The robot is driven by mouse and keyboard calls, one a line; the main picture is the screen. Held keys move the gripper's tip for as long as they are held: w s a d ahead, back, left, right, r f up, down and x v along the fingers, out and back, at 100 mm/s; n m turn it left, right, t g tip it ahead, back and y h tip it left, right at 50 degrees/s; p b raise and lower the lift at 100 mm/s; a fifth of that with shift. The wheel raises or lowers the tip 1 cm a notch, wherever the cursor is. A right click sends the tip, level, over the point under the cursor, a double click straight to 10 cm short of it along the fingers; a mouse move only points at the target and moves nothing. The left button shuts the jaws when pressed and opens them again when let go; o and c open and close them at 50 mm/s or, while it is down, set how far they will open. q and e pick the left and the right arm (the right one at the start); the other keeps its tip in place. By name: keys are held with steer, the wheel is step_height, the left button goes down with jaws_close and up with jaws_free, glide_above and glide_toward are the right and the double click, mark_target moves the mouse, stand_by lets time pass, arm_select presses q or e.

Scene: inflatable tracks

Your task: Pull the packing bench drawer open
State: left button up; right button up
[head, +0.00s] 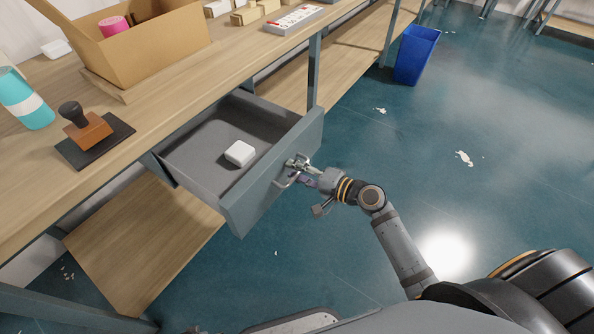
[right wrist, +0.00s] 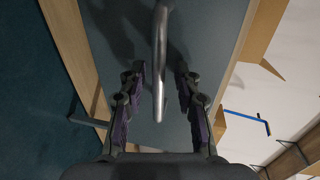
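The packing bench drawer (head: 225,142) stands pulled out from under the bench top, with its grey inside showing. A small white box (head: 240,153) lies in it. The metal bar handle (head: 288,178) is on the grey drawer front (head: 272,187). My right gripper (head: 304,172) is at this handle. In the right wrist view, the handle (right wrist: 160,65) runs between the fingers of my right gripper (right wrist: 159,82), with a visible gap on each side. The fingers are open around the handle. My left gripper is not in view.
The wooden bench top (head: 180,105) carries an open cardboard box (head: 155,45), a teal and white bottle (head: 25,100) and a stamp (head: 85,125) on a dark pad. A blue bin (head: 415,55) stands on the floor at the upper right. The floor around my right arm is clear.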

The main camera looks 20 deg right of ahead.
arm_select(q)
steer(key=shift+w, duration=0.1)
arm_select(e)
steer(key=shift+s+d, duration=0.3)
steer(key=shift+s, duration=0.05)
steer(key=v, duration=0.6)
steer(key=shift+s+d, duration=0.2)
steer(key=s+d+f+n+g+h, duration=0.2)
steer(key=s+d+f+h, duration=0.15)
steer(key=f, duration=0.75)
steer(key=s+d+f+n+g+h, duration=0.2)
steer(key=s+d+f, duration=0.15)
steer(key=f, duration=0.85)
steer(key=s+d+f+n+g+h, duration=0.25)
steer(key=s+f, duration=0.25)
steer(key=f, duration=0.6)
steer(key=s+f+n+g+h, duration=0.3)
steer(key=s+f+n+g, duration=0.1)
steer(key=s+f, duration=0.5)
arm_select(q)
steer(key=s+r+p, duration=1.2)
steer(key=p, duration=0.8)
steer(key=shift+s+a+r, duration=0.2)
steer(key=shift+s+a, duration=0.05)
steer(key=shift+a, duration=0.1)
arm_select(e)
steer(key=s+r, duration=1.3)
steer(key=s, duration=0.1)
steer(key=shift+d, duration=0.15)
